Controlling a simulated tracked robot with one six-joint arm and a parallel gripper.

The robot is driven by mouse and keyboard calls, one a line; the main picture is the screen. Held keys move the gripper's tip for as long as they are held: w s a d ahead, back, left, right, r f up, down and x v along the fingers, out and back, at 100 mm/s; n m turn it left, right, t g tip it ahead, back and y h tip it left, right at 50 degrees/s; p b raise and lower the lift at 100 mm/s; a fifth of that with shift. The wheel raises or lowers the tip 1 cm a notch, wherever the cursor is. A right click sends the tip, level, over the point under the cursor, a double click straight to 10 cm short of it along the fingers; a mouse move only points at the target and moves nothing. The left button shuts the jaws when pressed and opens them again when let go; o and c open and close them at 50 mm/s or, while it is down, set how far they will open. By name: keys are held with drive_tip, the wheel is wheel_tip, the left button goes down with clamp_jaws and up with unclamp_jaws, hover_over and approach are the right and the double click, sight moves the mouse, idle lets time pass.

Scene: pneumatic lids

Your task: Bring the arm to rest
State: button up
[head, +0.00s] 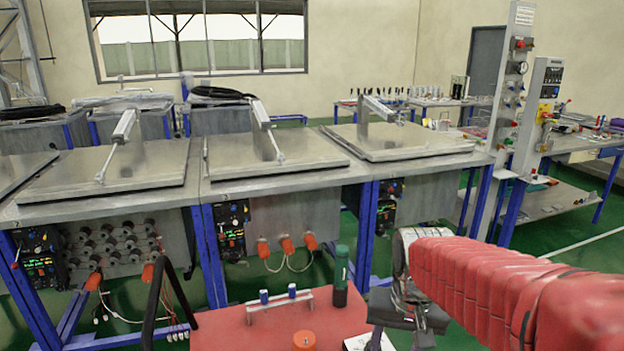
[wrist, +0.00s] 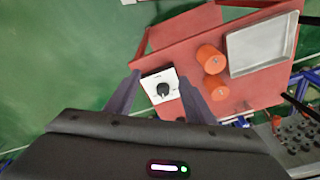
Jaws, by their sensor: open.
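My arm, in a red ribbed sleeve, reaches in from the right of the head view. My gripper (head: 402,312) hangs at its end, pointing down near the right side of the red deck (head: 225,330). In the wrist view my gripper (wrist: 159,74) is open, with its two dark fingers apart and nothing held. A white square plate with a black knob (wrist: 162,89) shows between and below the fingers. How far the fingertips are above it, I cannot tell. Part of the white plate (head: 366,342) also shows in the head view, beside the gripper.
The red deck carries two orange cylinders (wrist: 212,72), a grey tray (wrist: 262,45), a dark green bottle (head: 340,277) and a bar handle (head: 280,302). Metal benches with closed lids (head: 275,150) stand beyond. Green floor (wrist: 60,60) is free at the left of the wrist view.

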drive_tip(key=s+r+n+t, duration=0.2)
drive_tip(key=s+r, duration=0.3)
drive_tip(key=s, duration=0.7)
drive_tip(key=shift+s+r+n+t, duration=0.15)
drive_tip(key=shift+n+t, duration=0.15)
drive_tip(key=shift+t, duration=0.6)
drive_tip(key=shift+a, duration=0.1)
idle(0.5)
